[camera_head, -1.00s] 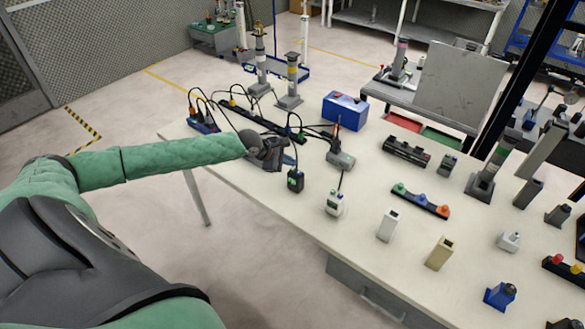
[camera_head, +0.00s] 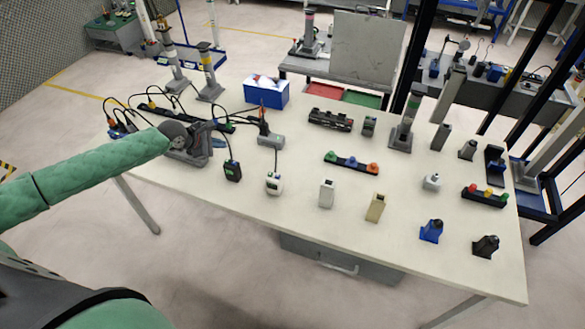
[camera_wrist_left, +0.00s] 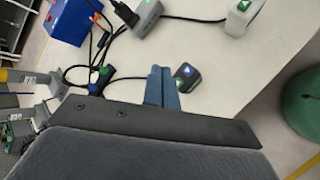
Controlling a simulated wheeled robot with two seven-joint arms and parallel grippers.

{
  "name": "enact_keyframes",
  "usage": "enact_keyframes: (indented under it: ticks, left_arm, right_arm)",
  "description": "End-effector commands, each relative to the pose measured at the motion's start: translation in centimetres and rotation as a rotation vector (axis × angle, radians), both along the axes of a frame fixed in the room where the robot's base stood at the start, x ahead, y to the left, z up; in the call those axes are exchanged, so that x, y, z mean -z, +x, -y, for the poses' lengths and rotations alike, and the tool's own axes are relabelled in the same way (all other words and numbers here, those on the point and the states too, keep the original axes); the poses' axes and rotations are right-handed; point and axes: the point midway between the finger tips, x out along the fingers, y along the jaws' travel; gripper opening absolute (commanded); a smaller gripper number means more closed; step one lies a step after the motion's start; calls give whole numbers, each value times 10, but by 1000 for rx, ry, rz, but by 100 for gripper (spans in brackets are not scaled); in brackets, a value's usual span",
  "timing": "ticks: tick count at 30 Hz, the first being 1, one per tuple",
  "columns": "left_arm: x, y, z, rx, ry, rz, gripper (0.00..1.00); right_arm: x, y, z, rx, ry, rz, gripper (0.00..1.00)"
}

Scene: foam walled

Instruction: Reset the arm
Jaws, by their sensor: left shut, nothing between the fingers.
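My left arm comes in from the left in the head view, in a green quilted sleeve. Its dark left gripper (camera_head: 218,143) is over the far left part of the white table (camera_head: 300,225). The blue fingers also show in the left wrist view (camera_wrist_left: 162,88); they are together with nothing between them. A small black device (camera_head: 232,170) with a cable is just right of the fingers in the head view. I cannot tell how high the gripper is above the table. My right gripper is not in view.
Near the gripper are black power strips (camera_head: 190,118) with looping cables, a grey adapter (camera_head: 270,140) and a white device (camera_head: 274,183). A blue box (camera_head: 266,92) and several small button blocks stand farther right.

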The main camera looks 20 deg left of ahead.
Motion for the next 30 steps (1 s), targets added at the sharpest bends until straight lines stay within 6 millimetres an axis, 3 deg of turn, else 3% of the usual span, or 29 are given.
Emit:
enact_keyframes:
  ticks: [23, 26, 30]
  left_arm:
    - [2, -1, 2, 5, 2, 0, 0]
    - [10, -8, 16, 49, 27, 6, 0]
    - [34, -33, 62, 201, 124, 31, 0]
  right_arm:
    - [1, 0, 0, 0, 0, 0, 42]
    - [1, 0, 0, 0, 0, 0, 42]
    - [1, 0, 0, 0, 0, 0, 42]
